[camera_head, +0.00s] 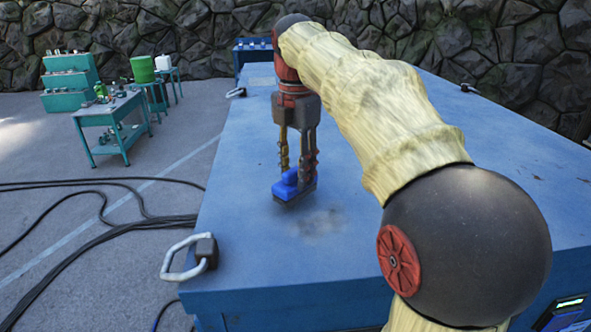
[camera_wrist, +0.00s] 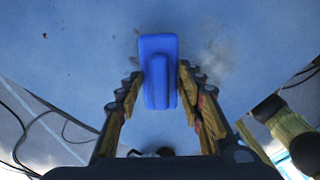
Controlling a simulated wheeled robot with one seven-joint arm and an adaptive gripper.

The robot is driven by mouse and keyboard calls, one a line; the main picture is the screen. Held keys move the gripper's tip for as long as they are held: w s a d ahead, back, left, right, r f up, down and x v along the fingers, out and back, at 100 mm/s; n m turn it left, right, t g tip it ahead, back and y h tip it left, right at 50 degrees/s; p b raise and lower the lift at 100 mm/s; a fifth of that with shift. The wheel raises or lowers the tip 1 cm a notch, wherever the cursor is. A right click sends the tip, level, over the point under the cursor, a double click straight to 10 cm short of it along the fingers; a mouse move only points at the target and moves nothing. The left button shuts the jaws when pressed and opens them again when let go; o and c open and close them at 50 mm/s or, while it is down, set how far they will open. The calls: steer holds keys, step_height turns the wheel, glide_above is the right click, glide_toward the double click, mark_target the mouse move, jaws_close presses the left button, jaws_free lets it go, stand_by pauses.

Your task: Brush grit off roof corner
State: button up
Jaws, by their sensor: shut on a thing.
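My gripper (camera_head: 297,172) is shut on a blue brush (camera_head: 288,187) with a dark underside, low over the blue roof (camera_head: 240,230). I cannot tell whether the brush touches the roof. In the wrist view the blue brush (camera_wrist: 158,72) sits upright in the picture between both fingers of my gripper (camera_wrist: 161,78). A dark grit patch (camera_head: 320,222) lies on the roof just right of and nearer than the brush. In the wrist view the faint grit (camera_wrist: 216,58) shows right of the brush.
A pale lifting handle (camera_head: 178,257) sticks out at the roof's near left corner. Black cables (camera_head: 110,205) lie on the ground to the left. Green workbenches (camera_head: 108,112) stand farther back, before a stone wall (camera_head: 120,25). The roof left of the brush is clear.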

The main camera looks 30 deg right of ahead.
steer(key=shift+f+b, duration=0.65)
steer(key=shift+f, duration=0.4)
stand_by(0.4)
